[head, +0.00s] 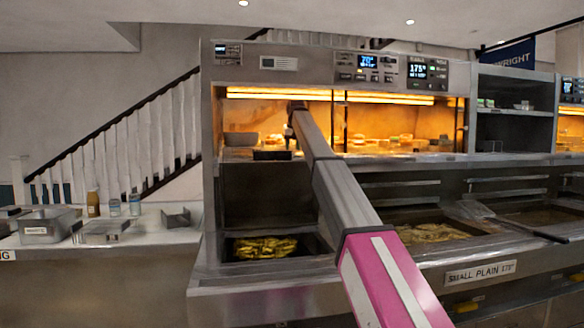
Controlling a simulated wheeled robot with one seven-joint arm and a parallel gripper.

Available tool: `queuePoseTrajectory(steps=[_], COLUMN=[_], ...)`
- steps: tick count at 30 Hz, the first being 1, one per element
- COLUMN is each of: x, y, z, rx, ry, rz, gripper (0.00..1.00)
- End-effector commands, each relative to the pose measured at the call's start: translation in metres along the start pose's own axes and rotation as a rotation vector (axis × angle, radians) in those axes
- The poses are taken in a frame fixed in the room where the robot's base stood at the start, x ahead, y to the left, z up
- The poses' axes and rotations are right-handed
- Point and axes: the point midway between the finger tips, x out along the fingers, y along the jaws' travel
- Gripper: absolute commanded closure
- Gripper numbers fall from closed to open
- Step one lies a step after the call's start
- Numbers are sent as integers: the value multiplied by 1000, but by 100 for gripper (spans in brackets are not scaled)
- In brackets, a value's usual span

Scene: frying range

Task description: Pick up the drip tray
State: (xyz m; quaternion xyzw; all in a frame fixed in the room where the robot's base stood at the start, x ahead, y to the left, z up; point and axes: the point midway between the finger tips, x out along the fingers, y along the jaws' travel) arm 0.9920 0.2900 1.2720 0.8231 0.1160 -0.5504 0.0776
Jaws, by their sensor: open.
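My arm reaches up from the lower right into the lit, heated cabinet. My gripper (291,140) is at its far end, small and dim, over the cabinet's front ledge; it is open. A small dark flat piece (272,155) lies just below and left of it on the ledge; I cannot tell whether this is the drip tray, or whether the gripper touches it. No other thing is clearly recognisable as the drip tray. My arm hides part of the cabinet and range front.
Fryer pans with yellow food (264,247) and more food (432,232) sit below the cabinet. The left counter holds a steel container (48,224), a low metal box (100,232), a small grey holder (177,218) and bottles (93,203). Shelves (515,112) stand right.

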Motion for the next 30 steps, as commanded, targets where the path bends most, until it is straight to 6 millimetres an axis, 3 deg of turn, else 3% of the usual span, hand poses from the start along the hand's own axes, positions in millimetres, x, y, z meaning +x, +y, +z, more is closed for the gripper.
queuePoseTrajectory(steps=[12, 20, 21, 24, 25, 30], x=[47, 53, 53, 53, 53, 53], y=[4, 4, 4, 4, 4, 4], z=[4, 4, 4, 4, 4, 4], rx=[-1, -1, -1, -1, -1, -1], ry=[0, 3, 3, 3, 3, 3], rz=[0, 1, 1, 1, 1, 1], gripper=[60, 60, 63, 95, 100, 100])
